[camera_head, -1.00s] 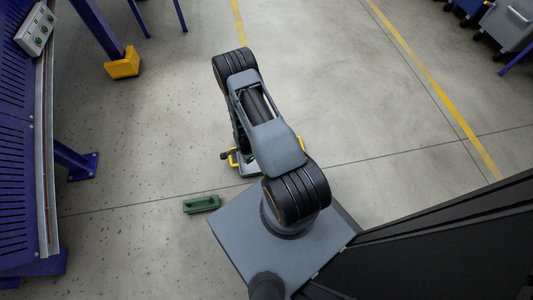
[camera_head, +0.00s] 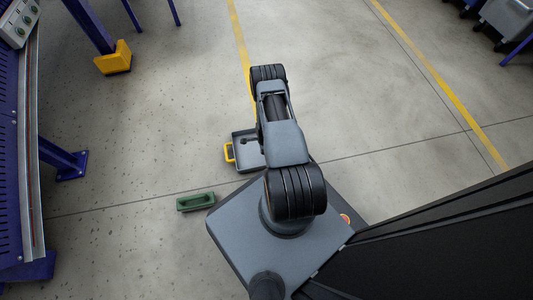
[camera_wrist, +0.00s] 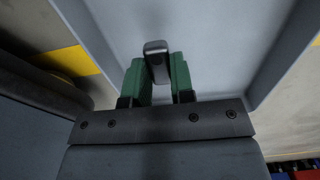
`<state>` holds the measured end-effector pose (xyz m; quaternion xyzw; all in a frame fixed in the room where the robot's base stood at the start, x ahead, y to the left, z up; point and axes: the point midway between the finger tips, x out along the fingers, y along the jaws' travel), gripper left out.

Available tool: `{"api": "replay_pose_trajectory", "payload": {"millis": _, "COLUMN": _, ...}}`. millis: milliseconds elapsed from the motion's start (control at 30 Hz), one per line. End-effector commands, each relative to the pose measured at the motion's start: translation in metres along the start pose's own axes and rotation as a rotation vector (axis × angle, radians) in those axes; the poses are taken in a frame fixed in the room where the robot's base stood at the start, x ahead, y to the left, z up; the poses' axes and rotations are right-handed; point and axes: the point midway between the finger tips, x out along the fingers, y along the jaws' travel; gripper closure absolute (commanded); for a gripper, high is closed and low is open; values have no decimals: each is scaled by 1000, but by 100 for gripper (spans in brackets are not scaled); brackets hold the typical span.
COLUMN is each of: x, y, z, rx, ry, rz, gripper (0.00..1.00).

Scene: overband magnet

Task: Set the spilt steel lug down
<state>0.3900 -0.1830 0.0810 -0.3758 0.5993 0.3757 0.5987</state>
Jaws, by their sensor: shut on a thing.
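The steel lug (camera_wrist: 155,48) is a small dark grey piece with a rounded end. In the wrist view it sits between the green pads of my gripper (camera_wrist: 158,64), which is shut on it. Behind it is the pale grey floor of a shallow tray (camera_wrist: 215,45) with raised walls. The gap between lug and tray floor cannot be judged. In the head view the tray (camera_head: 243,136), with a yellow handle (camera_head: 229,152), stands on the floor, partly hidden by my arm. My gripper and the lug cannot be made out there.
A green block with a recess (camera_head: 196,202) lies on the floor left of my base. A blue frame (camera_head: 67,158) stands at the left, with a yellow-footed post (camera_head: 113,60) above. Grey bins (camera_head: 510,22) are at top right. The concrete between is clear.

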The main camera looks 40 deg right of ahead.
Motion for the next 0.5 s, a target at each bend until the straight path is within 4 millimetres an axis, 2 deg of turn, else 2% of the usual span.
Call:
{"api": "replay_pose_trajectory", "payload": {"millis": 267, "x": 11, "y": -7, "z": -5, "rx": 1, "ry": 0, "rz": 0, "gripper": 100}}
{"api": "replay_pose_trajectory", "payload": {"millis": 500, "x": 42, "y": -11, "z": -8, "rx": -1, "ry": 0, "rz": 1, "gripper": 100}}
